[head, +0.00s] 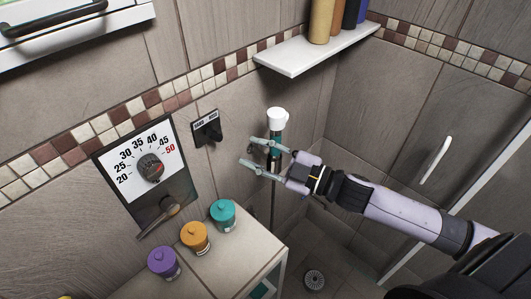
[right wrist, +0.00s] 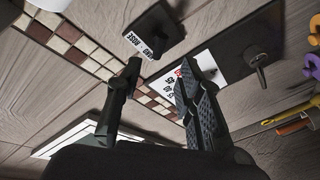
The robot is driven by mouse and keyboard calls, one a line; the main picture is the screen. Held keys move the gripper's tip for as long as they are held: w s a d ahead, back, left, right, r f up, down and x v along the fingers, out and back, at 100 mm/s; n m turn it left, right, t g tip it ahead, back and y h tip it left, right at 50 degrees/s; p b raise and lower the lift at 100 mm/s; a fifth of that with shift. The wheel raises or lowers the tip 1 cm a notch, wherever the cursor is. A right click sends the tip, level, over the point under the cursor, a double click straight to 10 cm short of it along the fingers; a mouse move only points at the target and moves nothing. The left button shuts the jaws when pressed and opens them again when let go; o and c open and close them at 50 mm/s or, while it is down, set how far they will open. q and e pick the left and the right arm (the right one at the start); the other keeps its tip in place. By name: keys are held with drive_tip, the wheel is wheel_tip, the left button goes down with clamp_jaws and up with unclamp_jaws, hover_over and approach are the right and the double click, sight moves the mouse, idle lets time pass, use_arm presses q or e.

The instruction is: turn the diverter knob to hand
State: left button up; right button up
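The diverter knob (head: 208,134) is black and sits on a small dark wall plate, under a white label reading HAND and HOSE. The plate (right wrist: 155,28) also shows in the right wrist view, beyond the fingertips; the knob's exact pointing is too small to tell. My right gripper (head: 248,151) is open and empty, to the right of the knob and apart from it, its fingers pointing left towards the wall. In the right wrist view both fingers (right wrist: 159,64) are spread with nothing between them. My left gripper is not in view.
A temperature dial panel (head: 150,166) with a lever is left of the knob. Purple, orange and teal jars (head: 223,214) stand on a cabinet below. A white hand shower (head: 277,117) is behind my right gripper. A shelf (head: 310,53) with bottles is above.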

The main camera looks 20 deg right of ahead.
drive_tip(key=shift+v, duration=1.05)
